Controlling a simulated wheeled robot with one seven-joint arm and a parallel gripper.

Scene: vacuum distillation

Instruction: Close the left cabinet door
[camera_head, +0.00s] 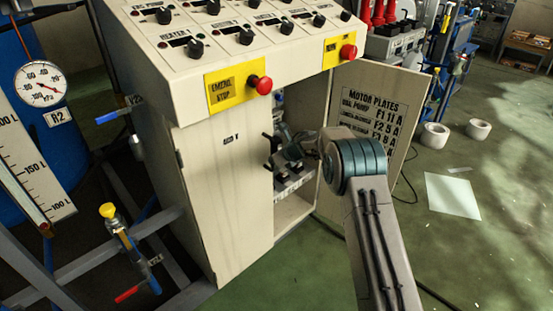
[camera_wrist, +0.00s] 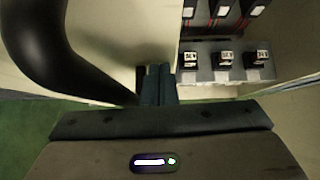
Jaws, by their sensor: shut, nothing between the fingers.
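The left cabinet door (camera_head: 228,190) is a pale panel under the control console. It stands nearly in line with the cabinet front; I cannot tell whether it is fully shut. My gripper (camera_head: 283,152) is at the cabinet opening, beside the door's free edge, partly hidden by my arm. In the wrist view my gripper (camera_wrist: 157,84) has its fingers together and empty, close to a pale panel (camera_wrist: 105,45). A dark curved bar (camera_wrist: 40,50) crosses the left of that view, very near the camera. Whether the fingers touch the panel is unclear.
The right cabinet door (camera_head: 385,105) stands open with a motor plates list on it. Switches (camera_wrist: 226,60) sit inside the cabinet. A red emergency knob (camera_head: 264,86) juts out above the left door. Pipes and a yellow-capped valve (camera_head: 108,211) are at left. Floor at right is mostly clear.

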